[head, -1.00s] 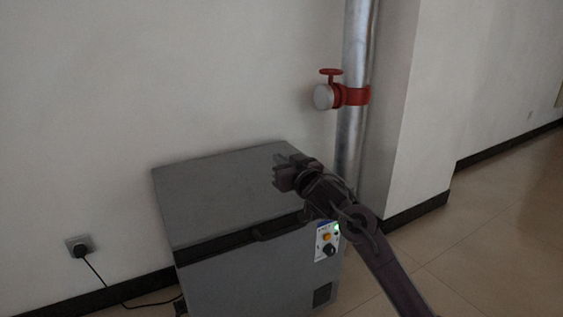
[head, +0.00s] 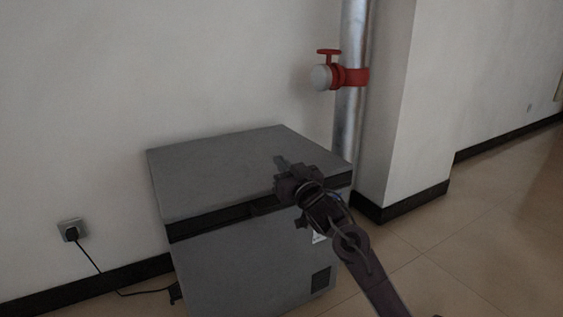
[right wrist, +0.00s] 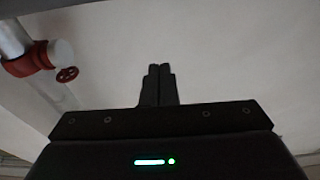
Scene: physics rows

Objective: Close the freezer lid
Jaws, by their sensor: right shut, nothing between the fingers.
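The grey chest freezer (head: 235,275) stands against the wall in the head view. Its flat grey lid (head: 215,175) lies down on the body, with a dark band and handle along the front edge. Whether a thin gap is left at that edge I cannot tell. My right gripper (head: 281,164) is shut and empty, over the right part of the lid in the picture; whether it touches the lid I cannot tell. My arm hides most of the control panel. In the right wrist view the shut fingers (right wrist: 157,84) point at bare wall. My left gripper is not in view.
A metal pipe (head: 350,120) with a red valve (head: 330,74) rises behind the freezer at the right, beside a wall corner. A plugged-in cable runs from a socket (head: 72,230) at the left. Tiled floor (head: 470,240) is open at the right.

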